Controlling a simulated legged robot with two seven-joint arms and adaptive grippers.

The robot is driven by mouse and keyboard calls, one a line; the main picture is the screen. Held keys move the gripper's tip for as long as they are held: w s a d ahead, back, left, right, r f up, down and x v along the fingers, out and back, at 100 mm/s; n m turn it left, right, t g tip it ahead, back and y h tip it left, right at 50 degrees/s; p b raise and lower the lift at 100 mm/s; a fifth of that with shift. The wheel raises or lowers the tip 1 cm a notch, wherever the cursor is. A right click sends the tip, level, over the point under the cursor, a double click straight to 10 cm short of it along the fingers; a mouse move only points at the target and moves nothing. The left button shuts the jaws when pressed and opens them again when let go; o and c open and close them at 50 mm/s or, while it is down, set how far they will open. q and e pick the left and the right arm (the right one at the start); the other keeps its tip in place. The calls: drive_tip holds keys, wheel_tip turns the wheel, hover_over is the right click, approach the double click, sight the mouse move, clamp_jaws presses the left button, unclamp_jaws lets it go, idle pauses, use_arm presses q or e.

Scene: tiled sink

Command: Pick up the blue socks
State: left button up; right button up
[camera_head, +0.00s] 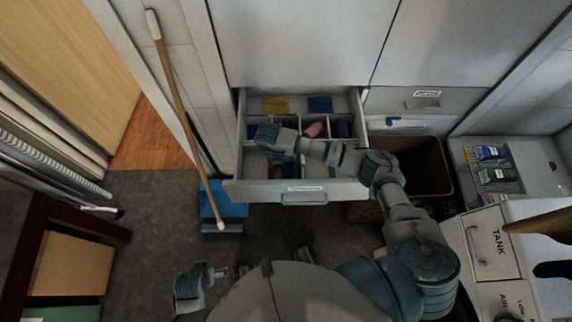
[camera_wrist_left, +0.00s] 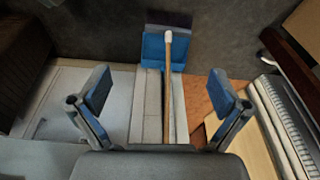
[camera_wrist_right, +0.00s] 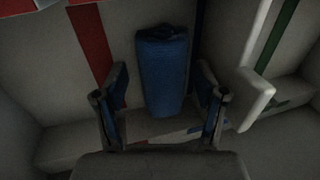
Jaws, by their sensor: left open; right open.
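A blue rolled bundle, which looks like the blue socks (camera_wrist_right: 163,72), lies in a pale drawer compartment in the right wrist view. My right gripper (camera_wrist_right: 162,98) is open, with one finger on each side of the bundle's near end. I cannot tell whether the fingers touch it. In the head view the right arm reaches over the open drawer (camera_head: 245,190), and the right gripper (camera_head: 268,137) is in its left part, hiding the socks. My left gripper (camera_wrist_left: 158,95) is open and empty, low above the floor at the left.
The drawer has dividers, a pink item (camera_head: 314,130), and yellow (camera_head: 276,105) and blue (camera_head: 320,104) patches at its back. A bin (camera_head: 425,165) stands right.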

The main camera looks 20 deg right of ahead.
drive_tip(key=c, duration=0.9)
